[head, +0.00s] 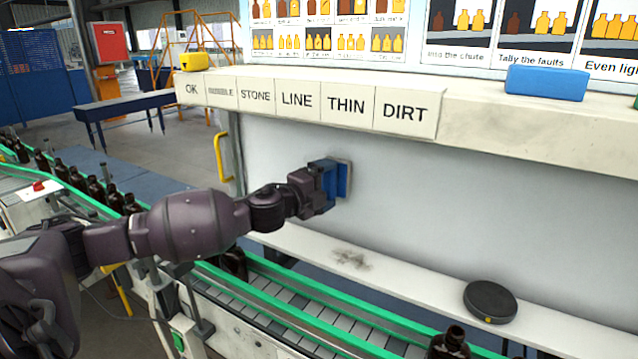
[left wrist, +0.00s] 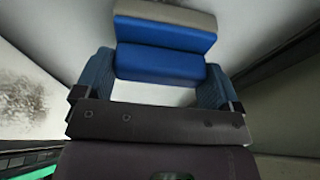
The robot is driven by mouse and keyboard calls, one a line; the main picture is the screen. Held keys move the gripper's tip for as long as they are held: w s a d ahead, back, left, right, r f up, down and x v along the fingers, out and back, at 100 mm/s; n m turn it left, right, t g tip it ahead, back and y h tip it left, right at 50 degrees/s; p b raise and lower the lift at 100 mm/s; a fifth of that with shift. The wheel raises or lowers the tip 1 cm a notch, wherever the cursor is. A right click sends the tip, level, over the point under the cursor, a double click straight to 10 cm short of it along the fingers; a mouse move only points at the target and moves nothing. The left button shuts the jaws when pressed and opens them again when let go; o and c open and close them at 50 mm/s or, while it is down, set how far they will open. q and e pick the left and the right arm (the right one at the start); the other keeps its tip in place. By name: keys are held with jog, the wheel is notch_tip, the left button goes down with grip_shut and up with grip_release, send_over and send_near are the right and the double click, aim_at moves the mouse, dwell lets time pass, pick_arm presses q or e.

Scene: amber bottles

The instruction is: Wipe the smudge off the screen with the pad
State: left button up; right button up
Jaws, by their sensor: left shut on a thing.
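My left gripper (head: 325,187) is shut on a blue pad (head: 343,180) with a grey face. It holds the pad up at the large pale screen panel (head: 440,200), grey face toward the panel; I cannot tell if they touch. In the left wrist view the pad (left wrist: 165,62) sits between the blue fingertips (left wrist: 158,90). A brown-grey smudge (head: 352,259) shows below and slightly right of the pad, seemingly on the pale ledge under the panel. It also shows at the left of the left wrist view (left wrist: 20,98). My right gripper is out of view.
A black disc (head: 490,301) lies on the pale ledge (head: 425,285). A green-edged conveyor (head: 290,300) with brown bottles (head: 452,343) runs below. Labels hang from the upper shelf (head: 500,118), which carries a blue block (head: 547,83) and a yellow object (head: 195,62). A yellow handle (head: 222,157) stands left.

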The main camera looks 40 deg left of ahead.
pick_arm(q)
jog(key=shift+d, duration=0.6)
jog(key=shift+a, duration=0.15)
jog(key=shift+s+a+b, duration=0.1)
jog(key=shift+a+b, duration=0.3)
jog(key=shift+a, duration=1.45)
jog(key=s+a+b, duration=0.1)
jog(key=a, duration=0.6)
jog(key=shift+s, duration=0.1)
jog(key=shift+s+d, duration=0.2)
jog(key=shift+s, duration=1.3)
jog(key=shift+s+d, duration=0.15)
jog(key=shift+s, duration=1.3)
